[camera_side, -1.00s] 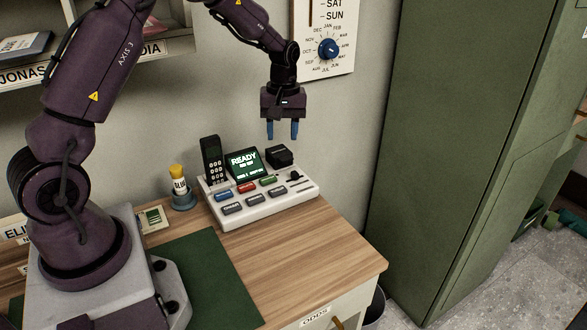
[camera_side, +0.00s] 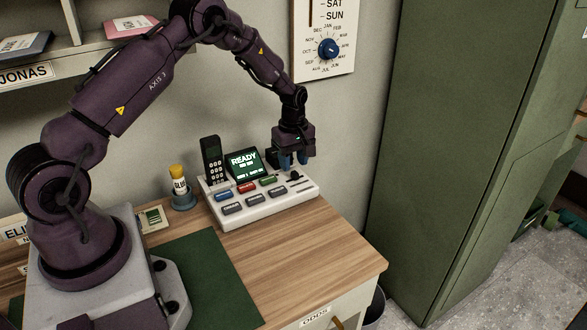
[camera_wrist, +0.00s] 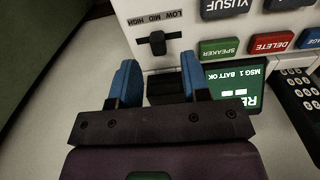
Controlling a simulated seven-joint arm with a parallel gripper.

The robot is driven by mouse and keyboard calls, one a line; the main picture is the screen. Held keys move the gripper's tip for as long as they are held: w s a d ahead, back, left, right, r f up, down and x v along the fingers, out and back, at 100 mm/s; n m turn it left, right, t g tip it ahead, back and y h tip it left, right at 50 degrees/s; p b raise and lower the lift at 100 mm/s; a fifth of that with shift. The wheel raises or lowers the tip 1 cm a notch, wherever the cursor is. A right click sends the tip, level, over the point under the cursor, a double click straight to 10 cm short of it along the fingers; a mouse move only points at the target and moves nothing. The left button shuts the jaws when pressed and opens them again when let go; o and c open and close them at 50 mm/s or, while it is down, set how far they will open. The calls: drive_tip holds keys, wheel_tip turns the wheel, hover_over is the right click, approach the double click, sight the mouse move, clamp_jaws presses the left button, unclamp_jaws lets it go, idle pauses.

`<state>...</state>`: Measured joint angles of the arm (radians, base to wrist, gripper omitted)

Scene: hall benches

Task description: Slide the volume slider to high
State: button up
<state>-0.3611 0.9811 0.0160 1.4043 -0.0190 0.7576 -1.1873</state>
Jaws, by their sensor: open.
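The volume slider's black knob (camera_wrist: 157,42) sits near the middle of its short slot in the wrist view, beside small LOW, MID and HIGH labels (camera_wrist: 157,18). In the side view the knob (camera_side: 294,175) is at the right end of the white desk console (camera_side: 262,208). My gripper (camera_side: 293,160) is open, its blue fingers pointing down just above and behind the knob. In the wrist view my gripper's fingers (camera_wrist: 157,72) lie to either side of the knob's line, with nothing between them. Contact with the knob is not visible.
The console has a lit READY screen (camera_side: 245,163), a black handset (camera_side: 212,160) and several coloured buttons. A glue bottle (camera_side: 179,181) stands at its left. A wall dial (camera_side: 328,48) is above, and a green cabinet (camera_side: 450,130) stands right. Bare desk (camera_side: 300,250) lies in front.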

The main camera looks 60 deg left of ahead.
sight(302, 175)
drive_tip(key=shift+f, duration=1.45)
drive_tip(key=shift+c, duration=0.4)
clamp_jaws()
drive_tip(key=shift+w, duration=1.3)
drive_tip(key=shift+o, duration=0.4)
unclamp_jaws()
wheel_tip(302, 175, up, 13)
